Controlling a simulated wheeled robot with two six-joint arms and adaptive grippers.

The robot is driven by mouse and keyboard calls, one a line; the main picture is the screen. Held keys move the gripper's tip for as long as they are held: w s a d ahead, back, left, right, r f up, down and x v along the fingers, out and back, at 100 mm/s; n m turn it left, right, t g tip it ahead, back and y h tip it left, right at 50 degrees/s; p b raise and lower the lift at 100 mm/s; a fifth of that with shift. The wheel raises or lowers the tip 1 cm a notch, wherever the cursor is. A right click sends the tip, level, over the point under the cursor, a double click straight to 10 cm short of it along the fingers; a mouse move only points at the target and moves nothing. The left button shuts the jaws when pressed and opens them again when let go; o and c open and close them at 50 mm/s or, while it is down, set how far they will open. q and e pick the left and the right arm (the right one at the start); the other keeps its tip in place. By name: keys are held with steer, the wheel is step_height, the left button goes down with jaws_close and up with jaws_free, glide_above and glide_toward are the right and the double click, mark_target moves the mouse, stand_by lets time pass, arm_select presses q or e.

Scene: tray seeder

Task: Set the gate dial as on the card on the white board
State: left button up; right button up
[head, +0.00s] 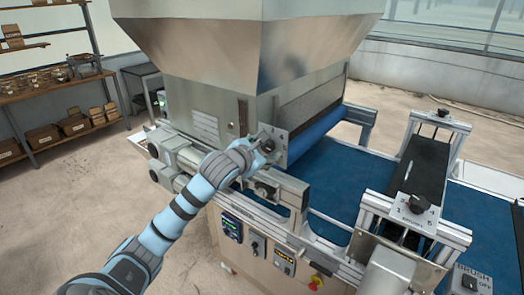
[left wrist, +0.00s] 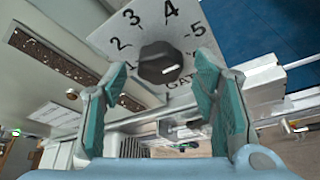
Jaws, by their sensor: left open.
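The gate dial is a dark faceted knob (left wrist: 160,64) on a pale plate (left wrist: 112,38) marked 1 to 5, with the word GATE partly hidden below it. My left gripper (left wrist: 161,72) is open, with one teal finger on each side of the knob; I cannot tell whether they touch it. I cannot make out which number the knob points to. In the head view my left gripper (head: 262,147) is at the dial plate (head: 275,137) under the hopper and covers part of it. No readable card on a white board is in view.
The metal hopper (head: 195,45) stands above the dial. A rail (head: 290,188) runs just below my gripper.

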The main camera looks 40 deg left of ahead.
arm_select(q)
steer(key=v, duration=0.7)
steer(key=shift+f, duration=0.15)
